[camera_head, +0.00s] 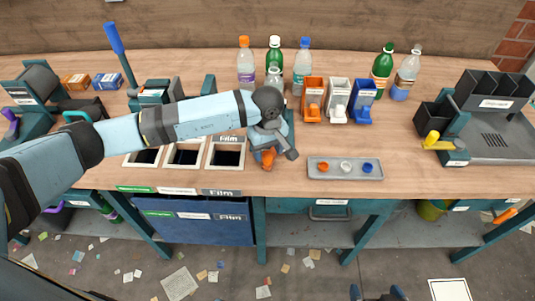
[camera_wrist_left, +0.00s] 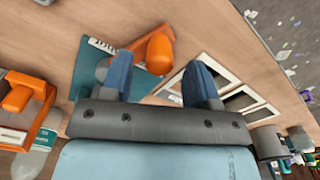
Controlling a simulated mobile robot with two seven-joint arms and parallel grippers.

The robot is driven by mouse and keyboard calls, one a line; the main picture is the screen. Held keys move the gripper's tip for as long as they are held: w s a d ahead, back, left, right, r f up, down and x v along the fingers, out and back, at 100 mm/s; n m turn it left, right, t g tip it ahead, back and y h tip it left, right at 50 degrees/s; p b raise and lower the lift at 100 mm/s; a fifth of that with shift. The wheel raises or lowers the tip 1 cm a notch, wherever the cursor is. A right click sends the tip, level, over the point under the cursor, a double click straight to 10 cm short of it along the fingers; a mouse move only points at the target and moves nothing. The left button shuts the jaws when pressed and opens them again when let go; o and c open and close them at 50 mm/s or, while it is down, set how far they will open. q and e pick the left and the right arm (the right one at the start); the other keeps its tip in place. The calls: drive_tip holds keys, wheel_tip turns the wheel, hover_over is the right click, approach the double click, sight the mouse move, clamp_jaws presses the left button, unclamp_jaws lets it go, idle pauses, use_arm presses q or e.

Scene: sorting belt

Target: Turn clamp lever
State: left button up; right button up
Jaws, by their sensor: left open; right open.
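An orange lever (camera_head: 267,157) stands at the bench's front, right of the film openings. It shows in the left wrist view as an orange knob-ended handle (camera_wrist_left: 158,50) on a teal base (camera_wrist_left: 146,84). My left gripper (camera_head: 274,137) is over this fixture and hides much of it. In the left wrist view my left gripper (camera_wrist_left: 160,68) is open, its blue fingers apart, with the orange handle showing beyond the gap between them. I cannot tell whether they touch it. My right gripper (camera_head: 377,292) shows only its fingertips at the bottom edge, apart and empty.
A grey tray (camera_head: 345,176) with small caps lies to the right. A dark sorter with a yellow handle (camera_head: 432,138) stands far right.

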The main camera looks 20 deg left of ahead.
use_arm(q)
drive_tip(key=shift+f, duration=1.35)
